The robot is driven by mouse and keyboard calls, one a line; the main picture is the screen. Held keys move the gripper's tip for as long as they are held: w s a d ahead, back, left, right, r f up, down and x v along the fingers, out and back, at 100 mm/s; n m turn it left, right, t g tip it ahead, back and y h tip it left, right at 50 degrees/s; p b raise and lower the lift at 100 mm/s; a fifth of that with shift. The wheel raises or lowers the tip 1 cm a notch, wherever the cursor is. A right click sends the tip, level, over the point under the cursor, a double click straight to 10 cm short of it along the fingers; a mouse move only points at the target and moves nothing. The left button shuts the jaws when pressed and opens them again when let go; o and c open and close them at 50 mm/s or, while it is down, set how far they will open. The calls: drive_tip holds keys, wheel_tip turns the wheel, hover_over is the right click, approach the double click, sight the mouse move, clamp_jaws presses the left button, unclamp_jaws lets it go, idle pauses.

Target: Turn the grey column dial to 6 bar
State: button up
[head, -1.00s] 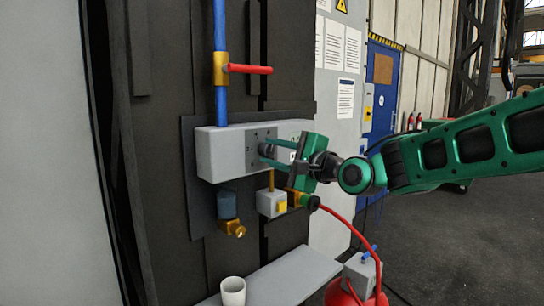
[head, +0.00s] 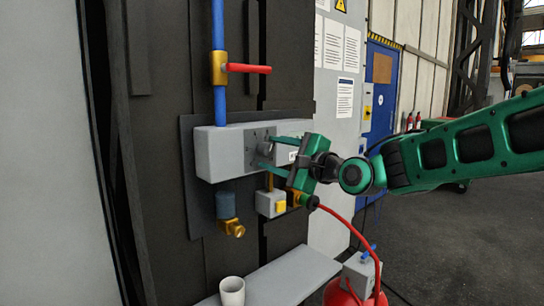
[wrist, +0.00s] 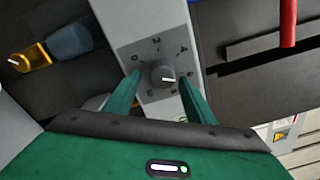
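The grey dial (wrist: 162,75) sits on a dark scale plate (wrist: 148,54) on the grey box of the column. Its white pointer line points right in the wrist view, close to the mark that looks like 6; the small figures are hard to read. My gripper (wrist: 160,76) is open, with one green finger on each side of the dial and visible gaps to it. In the head view, the dial (head: 265,147) lies between the spread fingertips of my gripper (head: 268,152).
A red lever (head: 250,69) on a blue pipe (head: 219,105) is above the box. A brass outlet (head: 233,229) and a small box with a yellow button (head: 270,203) are below. A white cup (head: 232,291) stands on the shelf (head: 290,277). A red hose (head: 350,228) hangs beneath my gripper.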

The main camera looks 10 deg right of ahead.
drive_tip(key=shift+s+a+r, duration=0.15)
drive_tip(key=shift+s, duration=0.2)
drive_tip(key=v, duration=1)
drive_tip(key=shift+d+f, duration=0.25)
drive_tip(key=shift+d, duration=0.05)
